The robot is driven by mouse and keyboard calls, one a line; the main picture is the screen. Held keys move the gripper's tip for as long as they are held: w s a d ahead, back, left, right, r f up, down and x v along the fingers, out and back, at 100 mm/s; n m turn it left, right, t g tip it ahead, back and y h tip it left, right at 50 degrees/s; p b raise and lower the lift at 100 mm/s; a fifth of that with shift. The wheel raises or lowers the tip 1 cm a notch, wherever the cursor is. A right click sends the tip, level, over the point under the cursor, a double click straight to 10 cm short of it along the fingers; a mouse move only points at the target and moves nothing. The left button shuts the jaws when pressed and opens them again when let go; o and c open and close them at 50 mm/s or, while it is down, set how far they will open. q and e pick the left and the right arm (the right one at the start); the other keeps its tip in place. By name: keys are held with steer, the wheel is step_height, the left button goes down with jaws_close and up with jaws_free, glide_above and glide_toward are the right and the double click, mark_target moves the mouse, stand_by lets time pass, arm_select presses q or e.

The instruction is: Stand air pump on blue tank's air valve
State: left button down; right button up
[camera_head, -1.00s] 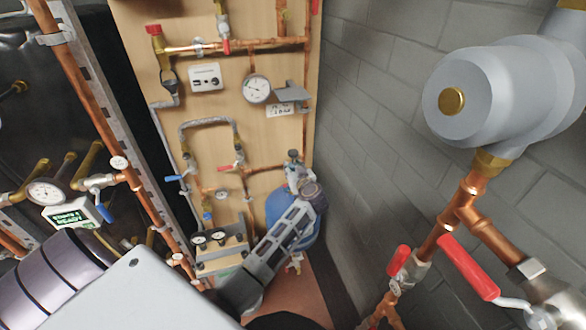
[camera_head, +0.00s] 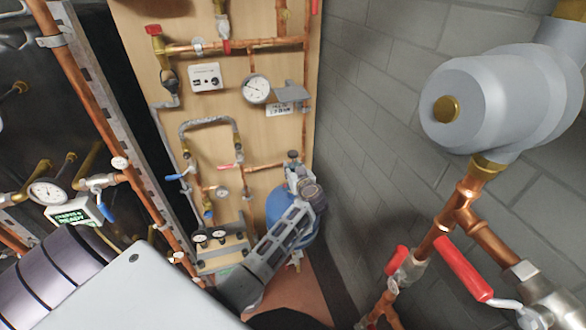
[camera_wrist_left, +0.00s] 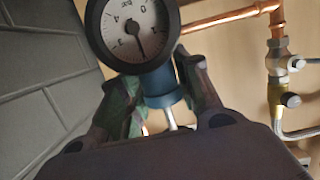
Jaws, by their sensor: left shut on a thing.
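My left gripper (camera_head: 297,180) reaches in from the lower left, in front of the upper part of the blue tank (camera_head: 279,208), which stands low by the wooden board. In the left wrist view the gripper (camera_wrist_left: 158,98) is shut on the air pump (camera_wrist_left: 155,88). The pump has a blue body and a round white gauge (camera_wrist_left: 130,30) with a black rim. A thin light rod shows below the body, between the fingers. The tank's air valve is hidden behind my gripper and arm, so I cannot tell whether the pump touches it. My right gripper is out of view.
The wooden board (camera_head: 262,130) carries copper pipes, valves and a gauge (camera_head: 255,89). A grey block wall (camera_head: 365,130) stands close on the right. A large grey vessel (camera_head: 490,95) and a red-handled valve (camera_head: 463,268) stand at the near right.

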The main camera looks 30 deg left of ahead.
arm_select(q)
steer(key=shift+r, duration=0.1)
steer(key=c, duration=0.9)
jaws_free()
steer(key=shift+c, duration=0.2)
steer(key=shift+s+d, duration=0.25)
steer(key=shift+d, duration=0.05)
steer(key=shift+p+v, duration=0.7)
steer(key=shift+v, duration=0.4)
steer(key=shift+v, duration=2.65)
steer(key=shift+d+r, duration=0.1)
steer(key=shift+s, duration=0.15)
